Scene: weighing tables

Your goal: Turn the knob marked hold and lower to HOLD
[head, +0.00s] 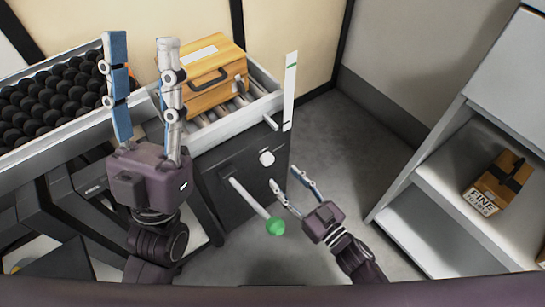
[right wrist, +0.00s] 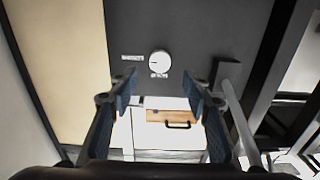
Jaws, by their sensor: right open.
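The white round knob (head: 266,158) is on the dark front panel (head: 225,195) of the roller table, in the middle of the head view. In the right wrist view the knob (right wrist: 159,62) shows a small dark mark toward its left side. One small label lies to its left and one just below it; I cannot read them surely. My right gripper (head: 285,177) is open and empty in front of the panel, close to the knob. In the right wrist view its fingers (right wrist: 160,88) stand either side of the knob, apart from it. My left gripper (head: 141,40) is open, raised and empty.
A lever with a green ball (head: 275,227) sticks out from the panel below the knob, close to my right gripper. A wooden case (head: 203,72) sits on the rollers. A tray of black balls (head: 50,95) is at left. Shelves (head: 440,155) with a box (head: 498,183) stand at right.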

